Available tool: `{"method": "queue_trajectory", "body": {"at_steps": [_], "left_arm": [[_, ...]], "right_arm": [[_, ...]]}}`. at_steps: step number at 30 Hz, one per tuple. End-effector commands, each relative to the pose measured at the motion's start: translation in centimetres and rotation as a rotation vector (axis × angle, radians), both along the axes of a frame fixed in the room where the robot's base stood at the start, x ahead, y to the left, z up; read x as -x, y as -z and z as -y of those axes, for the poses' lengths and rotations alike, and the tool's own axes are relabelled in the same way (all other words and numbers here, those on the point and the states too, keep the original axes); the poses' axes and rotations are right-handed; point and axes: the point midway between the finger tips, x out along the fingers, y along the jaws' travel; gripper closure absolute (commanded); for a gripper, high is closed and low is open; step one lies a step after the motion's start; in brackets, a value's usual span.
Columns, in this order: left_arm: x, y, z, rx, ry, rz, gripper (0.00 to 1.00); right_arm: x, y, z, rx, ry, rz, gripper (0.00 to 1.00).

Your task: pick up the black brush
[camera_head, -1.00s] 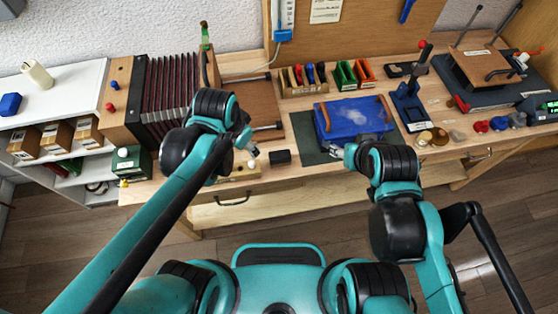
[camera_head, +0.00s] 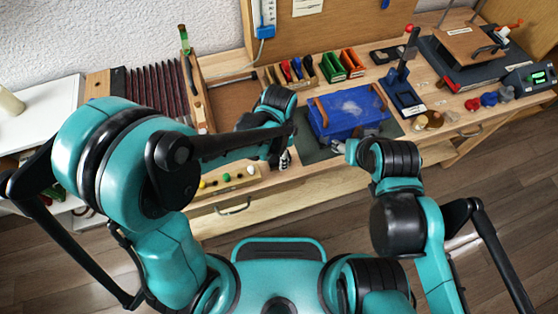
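I cannot clearly make out the black brush now. My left gripper (camera_head: 284,160) is over the bench's front edge, left of the blue box (camera_head: 336,122). Its wrist and fingers cover the spot where a small black block, possibly the brush, lay earlier. The fingers are too small and too covered to show whether they are open, shut or holding something. My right gripper (camera_head: 338,147) hangs by the front edge of the blue box, mostly hidden by its own wrist. I cannot tell its opening.
Racks with coloured pieces (camera_head: 341,66) stand behind the blue box. A bellows (camera_head: 150,92) is at the left. A blue stand with a lever (camera_head: 403,97) and a row of knobs (camera_head: 488,99) are at the right. A strip with coloured buttons (camera_head: 226,178) lies along the front edge.

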Motion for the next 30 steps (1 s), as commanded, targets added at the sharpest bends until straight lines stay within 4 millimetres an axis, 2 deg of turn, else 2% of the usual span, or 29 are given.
{"method": "queue_trajectory", "body": {"at_steps": [1, 3, 10, 11, 16, 17, 26, 30], "left_arm": [[0.0, 1.2, 0.0, 0.000, 0.000, 0.000, 0.43], [0.0, 1.9, 0.0, 0.000, -0.001, 0.000, 0.43], [0.0, 2.0, 0.0, 0.000, -0.001, 0.000, 0.43], [0.0, 2.0, 0.0, 0.000, -0.001, 0.000, 0.48], [0.0, 2.0, 0.0, 0.000, -0.001, 0.000, 0.93], [0.0, 2.0, 0.0, 0.000, -0.001, 0.000, 0.97], [0.0, 1.8, 0.0, 0.000, -0.001, 0.001, 0.97], [-0.2, 0.8, 0.1, 0.000, -0.003, 0.001, 0.97]], "right_arm": [[0.0, 0.7, 0.0, 0.000, 0.000, 0.000, 0.48], [0.0, 1.0, 0.0, 0.000, 0.000, 0.000, 0.48], [0.0, 0.8, 0.0, 0.000, 0.000, 0.000, 0.48], [0.0, 0.8, 0.0, 0.000, 0.000, 0.000, 0.48], [0.0, 0.8, 0.0, 0.000, 0.000, 0.000, 0.48], [0.0, 0.8, 0.0, 0.000, 0.000, 0.000, 0.48], [0.0, 0.8, 0.0, 0.000, 0.000, 0.000, 0.48], [0.0, 0.0, 0.0, 0.000, 0.000, 0.000, 0.48]]}}
